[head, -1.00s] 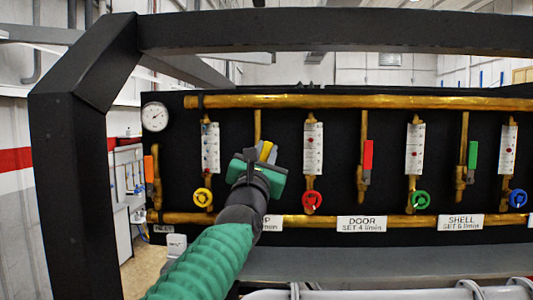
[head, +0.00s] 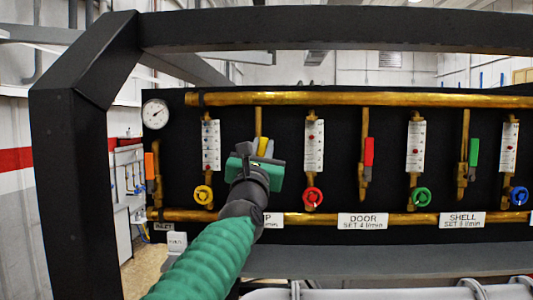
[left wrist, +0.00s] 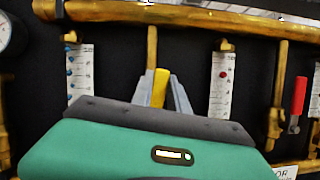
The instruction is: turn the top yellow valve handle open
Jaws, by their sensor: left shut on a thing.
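The top yellow valve handle (head: 263,145) stands near upright in front of a vertical brass pipe (head: 258,122) on the black panel. My left gripper (head: 262,148) is shut on it, with one grey finger on each side. In the left wrist view the yellow handle (left wrist: 160,88) shows between the fingers, leaning slightly right at its top. The gripper body hides the lower part of the handle and the valve body. My right gripper is not in view.
Round yellow (head: 203,195) and red (head: 312,196) knobs sit below the flow gauges on either side. A red lever (head: 368,152) and a green lever (head: 473,153) are farther right. A thick dark frame post (head: 75,180) stands at the left.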

